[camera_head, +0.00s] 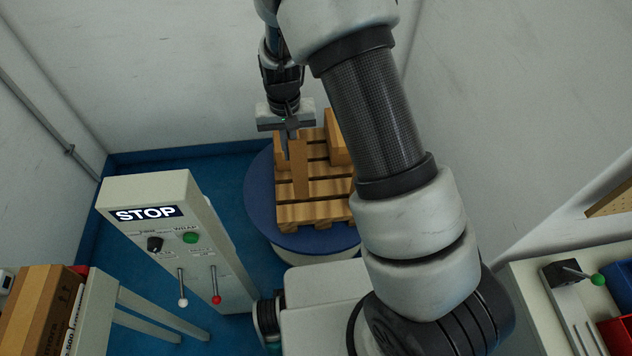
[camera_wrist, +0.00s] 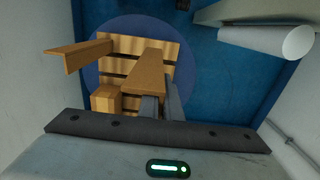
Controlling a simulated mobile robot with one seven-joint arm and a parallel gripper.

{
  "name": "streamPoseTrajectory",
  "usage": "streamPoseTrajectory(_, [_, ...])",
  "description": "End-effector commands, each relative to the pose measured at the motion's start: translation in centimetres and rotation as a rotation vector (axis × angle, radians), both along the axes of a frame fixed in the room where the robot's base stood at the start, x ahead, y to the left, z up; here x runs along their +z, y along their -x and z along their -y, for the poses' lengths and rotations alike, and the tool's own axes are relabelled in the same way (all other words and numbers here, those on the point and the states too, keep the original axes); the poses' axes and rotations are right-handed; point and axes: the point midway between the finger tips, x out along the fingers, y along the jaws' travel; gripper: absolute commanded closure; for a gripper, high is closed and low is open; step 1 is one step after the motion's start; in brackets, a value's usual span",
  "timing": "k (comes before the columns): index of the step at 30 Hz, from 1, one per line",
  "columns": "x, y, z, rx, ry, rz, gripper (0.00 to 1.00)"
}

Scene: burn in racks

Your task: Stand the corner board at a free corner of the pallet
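The brown corner board (camera_head: 299,168) hangs upright below my gripper (camera_head: 288,138), over the left part of the wooden pallet (camera_head: 310,213). In the wrist view my gripper (camera_wrist: 160,105) has its grey fingers close together at the near end of the board (camera_wrist: 146,72), apparently pinching it. I cannot tell whether its lower end touches the pallet. Another L-shaped board (camera_wrist: 78,56) stands at the upper left of the pallet (camera_wrist: 153,46) in the wrist view; my arm hides that side in the head view. A carton (camera_wrist: 105,100) sits at the pallet's lower left there.
The pallet rests on a round blue turntable (camera_head: 262,190). A control post with a STOP sign (camera_head: 146,214) stands at left front. Cartons (camera_head: 38,310) sit at lower left. A bench with bins (camera_head: 545,300) is at right. Walls close in behind.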

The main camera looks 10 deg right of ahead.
Motion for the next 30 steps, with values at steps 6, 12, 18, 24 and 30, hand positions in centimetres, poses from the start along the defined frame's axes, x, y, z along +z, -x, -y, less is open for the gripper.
streamPoseTrajectory(6, [-2.0,-1.1,-4.0,0.002,-0.009,0.001,1.0])
streamPoseTrajectory(12, [-3.3,-1.2,-4.6,-0.002,-0.01,-0.003,1.0])
streamPoseTrajectory(18, [-7.1,-1.2,-4.6,-0.002,-0.01,-0.003,1.0])
streamPoseTrajectory(24, [-9.0,-1.2,-4.6,-0.001,-0.01,-0.001,1.0])
streamPoseTrajectory(30, [-11.7,-1.2,-4.6,-0.002,-0.011,-0.001,1.0])
